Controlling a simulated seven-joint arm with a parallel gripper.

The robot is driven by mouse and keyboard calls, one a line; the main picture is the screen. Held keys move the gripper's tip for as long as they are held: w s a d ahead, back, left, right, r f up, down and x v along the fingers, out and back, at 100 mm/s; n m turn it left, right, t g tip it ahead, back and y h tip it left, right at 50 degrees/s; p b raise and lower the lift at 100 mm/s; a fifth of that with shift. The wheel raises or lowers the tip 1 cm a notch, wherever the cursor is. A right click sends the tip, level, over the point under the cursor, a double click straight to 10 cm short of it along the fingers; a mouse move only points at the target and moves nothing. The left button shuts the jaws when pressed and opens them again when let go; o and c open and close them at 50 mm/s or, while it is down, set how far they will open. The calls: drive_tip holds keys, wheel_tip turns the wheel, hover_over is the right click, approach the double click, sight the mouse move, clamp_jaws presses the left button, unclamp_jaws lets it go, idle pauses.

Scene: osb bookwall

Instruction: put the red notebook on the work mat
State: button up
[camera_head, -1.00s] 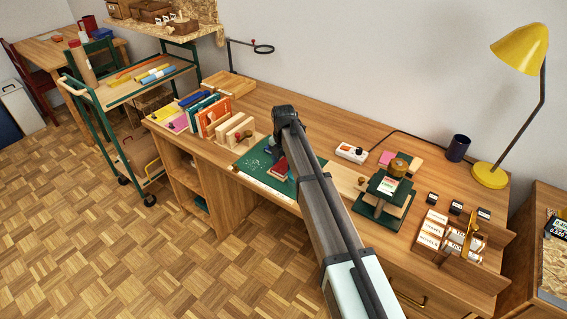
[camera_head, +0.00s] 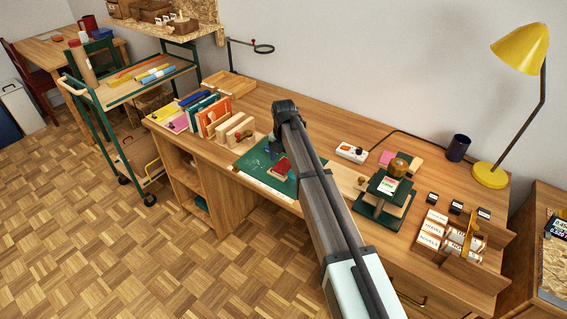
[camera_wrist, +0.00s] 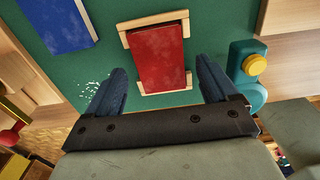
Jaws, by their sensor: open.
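The red notebook (camera_wrist: 160,58) lies flat over the green work mat (camera_wrist: 110,65), with pale wooden pieces showing at its far and near ends. In the head view the red notebook (camera_head: 281,166) shows on the work mat (camera_head: 250,160), just beside my arm. My gripper (camera_wrist: 160,85) is open, with one finger to each side of the notebook's near end. No contact shows between the fingers and the notebook. In the head view my gripper (camera_head: 272,152) is small and partly hidden by my arm.
A blue item (camera_wrist: 53,22) lies on the mat left of the notebook. A teal object with a yellow knob (camera_wrist: 255,65) is at the right. In the head view, upright books (camera_head: 212,115) stand left of the mat, and a green press (camera_head: 384,190) stands right.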

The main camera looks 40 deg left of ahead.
sight(283, 166)
wheel_tip(283, 166, up, 10)
drive_tip(key=shift+r, duration=0.2)
idle(0.4)
